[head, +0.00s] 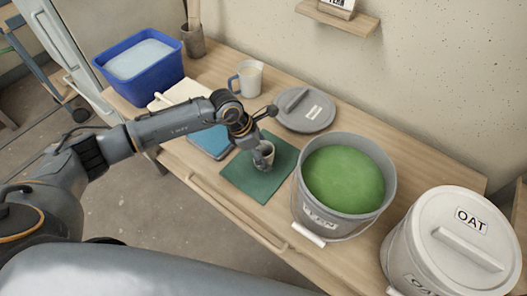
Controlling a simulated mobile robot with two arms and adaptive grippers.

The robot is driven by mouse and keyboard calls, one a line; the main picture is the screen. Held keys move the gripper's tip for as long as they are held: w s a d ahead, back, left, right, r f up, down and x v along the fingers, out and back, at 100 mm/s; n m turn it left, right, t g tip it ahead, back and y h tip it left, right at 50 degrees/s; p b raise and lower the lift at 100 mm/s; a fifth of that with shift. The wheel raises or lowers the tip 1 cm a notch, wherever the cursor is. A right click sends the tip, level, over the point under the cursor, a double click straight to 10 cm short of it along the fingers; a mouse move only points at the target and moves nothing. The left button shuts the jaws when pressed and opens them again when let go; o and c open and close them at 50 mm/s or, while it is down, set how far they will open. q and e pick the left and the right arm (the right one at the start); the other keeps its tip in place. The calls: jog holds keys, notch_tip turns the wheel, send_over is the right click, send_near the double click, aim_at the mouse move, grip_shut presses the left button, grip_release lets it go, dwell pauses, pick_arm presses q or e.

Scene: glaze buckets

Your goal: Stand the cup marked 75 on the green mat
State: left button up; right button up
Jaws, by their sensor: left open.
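The green mat (247,181) lies on the wooden table in front of the lidded-off bucket's left side. A small pale cup (266,151) appears to stand upright on the mat, near its upper right part. No 75 mark can be read on it. My left gripper (261,153) is open at the cup, with its fingers beside it. Part of the cup is hidden by the fingers, and I cannot tell whether they touch it. My right gripper is out of view.
An open bucket of green glaze (344,179) stands right of the mat, its grey lid (305,110) behind. A closed OAT bucket (454,240) is at far right. A blue tray (211,141), a white jug (250,78) and a blue tub (140,62) are left and behind.

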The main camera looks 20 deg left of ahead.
pick_arm(q)
jog(key=shift+r, duration=0.25)
jog(key=shift+a+r, duration=0.25)
jog(key=shift+r, duration=0.1)
jog(key=v, duration=1.1)
jog(key=shift+b, duration=0.35)
